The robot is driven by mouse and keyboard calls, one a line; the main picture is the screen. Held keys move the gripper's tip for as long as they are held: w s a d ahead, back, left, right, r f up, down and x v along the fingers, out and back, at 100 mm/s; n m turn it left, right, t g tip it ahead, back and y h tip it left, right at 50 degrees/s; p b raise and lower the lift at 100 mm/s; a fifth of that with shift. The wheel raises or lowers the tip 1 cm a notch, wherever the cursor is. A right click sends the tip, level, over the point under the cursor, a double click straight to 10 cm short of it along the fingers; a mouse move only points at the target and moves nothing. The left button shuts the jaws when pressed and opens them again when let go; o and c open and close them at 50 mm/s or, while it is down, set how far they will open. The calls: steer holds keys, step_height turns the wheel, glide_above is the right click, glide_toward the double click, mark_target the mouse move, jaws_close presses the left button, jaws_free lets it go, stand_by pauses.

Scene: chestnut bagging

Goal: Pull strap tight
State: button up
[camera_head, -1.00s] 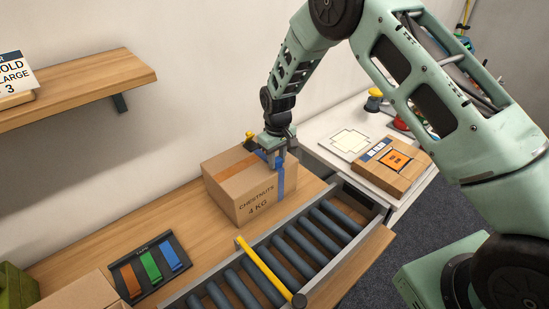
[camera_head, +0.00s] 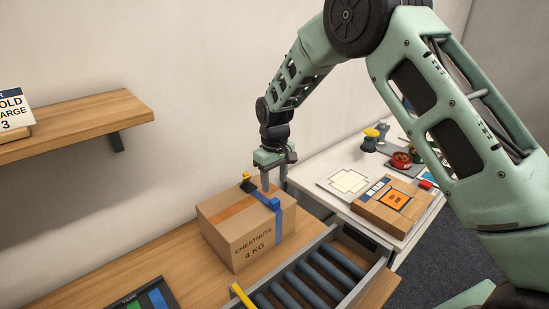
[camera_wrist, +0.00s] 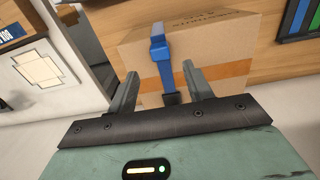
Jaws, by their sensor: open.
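A cardboard box (camera_head: 225,228) marked "CHESTNUTS 4 KG" sits on the wooden counter, with an orange tape band across its top. A blue strap (camera_head: 283,220) runs over the top and down the printed side near the right end, with a blue buckle (camera_head: 269,202) on top. In the wrist view the strap (camera_wrist: 164,68) runs between my fingers to a dark piece at its near end. My gripper (camera_head: 275,188) is open, just above and behind the box's back right edge. Whether a finger touches the strap is hard to tell.
A roller conveyor (camera_head: 315,278) with a yellow bar (camera_head: 242,296) runs along the box's front. A white table (camera_head: 328,208) at the right holds a flat orange-labelled carton (camera_head: 390,206). A wooden shelf (camera_head: 85,124) juts from the wall at left.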

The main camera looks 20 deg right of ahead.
step_height(320, 180, up, 10)
steer(key=b, duration=0.2)
steer(key=shift+f, duration=0.1)
stand_by(0.3)
steer(key=s+a+r+n+y+b, duration=0.1)
steer(key=s+a, duration=0.4)
steer(key=s, duration=0.5)
steer(key=s+a+n, duration=0.1)
steer(key=s+a, duration=0.4)
steer(key=s, duration=0.5)
steer(key=s+d+f+n+b, duration=0.1)
steer(key=s+d+f, duration=0.1)
steer(key=s, duration=1.6)
steer(key=shift+d+f, duration=0.2)
steer(key=shift+f, duration=0.4)
